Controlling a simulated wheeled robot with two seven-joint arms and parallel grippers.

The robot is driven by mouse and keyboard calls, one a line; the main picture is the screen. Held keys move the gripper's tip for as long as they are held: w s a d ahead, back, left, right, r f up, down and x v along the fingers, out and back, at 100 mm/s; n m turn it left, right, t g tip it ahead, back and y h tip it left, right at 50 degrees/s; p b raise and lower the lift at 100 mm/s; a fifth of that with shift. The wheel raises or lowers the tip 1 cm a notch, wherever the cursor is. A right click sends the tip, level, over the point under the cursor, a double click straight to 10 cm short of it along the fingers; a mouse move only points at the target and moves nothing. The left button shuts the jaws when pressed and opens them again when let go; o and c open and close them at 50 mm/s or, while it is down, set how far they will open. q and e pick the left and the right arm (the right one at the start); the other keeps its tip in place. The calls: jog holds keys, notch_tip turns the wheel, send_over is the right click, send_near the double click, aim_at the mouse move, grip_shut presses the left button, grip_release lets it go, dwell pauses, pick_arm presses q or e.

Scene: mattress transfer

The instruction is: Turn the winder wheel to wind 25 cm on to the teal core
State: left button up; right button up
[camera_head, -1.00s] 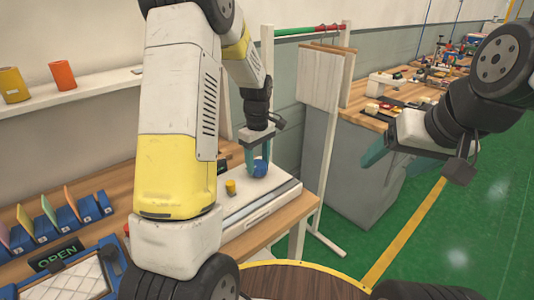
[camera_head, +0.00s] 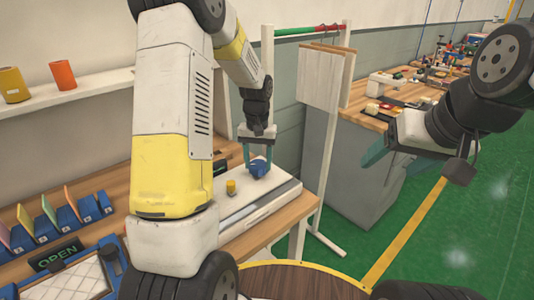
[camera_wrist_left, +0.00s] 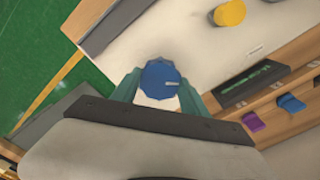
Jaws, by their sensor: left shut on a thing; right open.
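The blue winder wheel (camera_head: 259,167) sits on a white bench unit (camera_head: 240,206). In the left wrist view the blue wheel (camera_wrist_left: 160,77) lies between my teal fingertips, with a small pale mark on its face. My left gripper (camera_head: 258,163) points down at the wheel and is shut on it. My right gripper (camera_head: 384,154) is open and empty, out over the green floor. A teal core cannot be made out; my left arm hides part of the bench.
A yellow knob (camera_head: 231,187) stands on the white unit, left of the wheel. A dark panel with green characters (camera_wrist_left: 251,84) shows in the left wrist view. A blue rack (camera_head: 62,218) and an OPEN sign (camera_head: 56,256) are at left.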

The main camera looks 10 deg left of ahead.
aim_at(258, 164)
pick_arm(q)
jog(key=m, duration=0.6)
jog(key=shift+w+r, duration=0.1)
jog(key=m, duration=0.6)
jog(key=shift+m, duration=0.3)
dwell(0.3)
jog(key=o, duration=1.4)
jog(key=shift+c, duration=0.2)
notch_tip(258, 164, up, 7)
jog(key=shift+r, duration=0.35)
